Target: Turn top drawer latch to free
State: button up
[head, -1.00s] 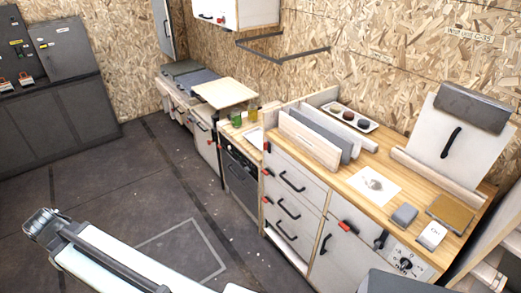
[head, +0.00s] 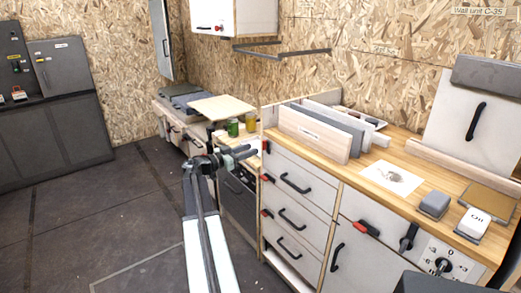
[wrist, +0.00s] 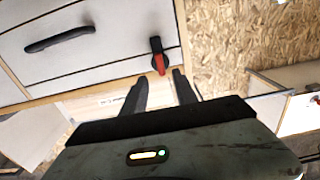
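The top drawer latch (head: 265,147) is a small red and black lever at the upper left edge of the top drawer (head: 292,178). In the wrist view the latch (wrist: 158,60) has a black end and a red end, and the red end points toward my fingers. My gripper (head: 252,152) is level with the latch, just left of it in the head view. In the wrist view my gripper (wrist: 159,78) is open, its two dark fingers apart with the latch's red end near the gap. I cannot tell whether they touch it.
More drawers with red latches (head: 267,213) are stacked below. A wooden counter (head: 375,165) above holds upright boards (head: 312,133) and small boxes (head: 434,204). Green jars (head: 233,128) stand on a lower surface behind my arm. The floor (head: 90,225) at left is clear.

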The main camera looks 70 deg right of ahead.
aim_at(263, 145)
jog(key=x, duration=0.6)
grip_shut()
jog(key=shift+d, duration=0.1)
jog(key=shift+w+f+n, duration=0.1)
jog(key=shift+f+n, duration=0.05)
jog(key=shift+n, duration=1.65)
jog(key=shift+w+f+n, duration=0.1)
jog(key=shift+n, duration=3.45)
jog(key=shift+f+n, duration=0.1)
jog(key=shift+n, duration=3.45)
jog(key=shift+b, duration=0.3)
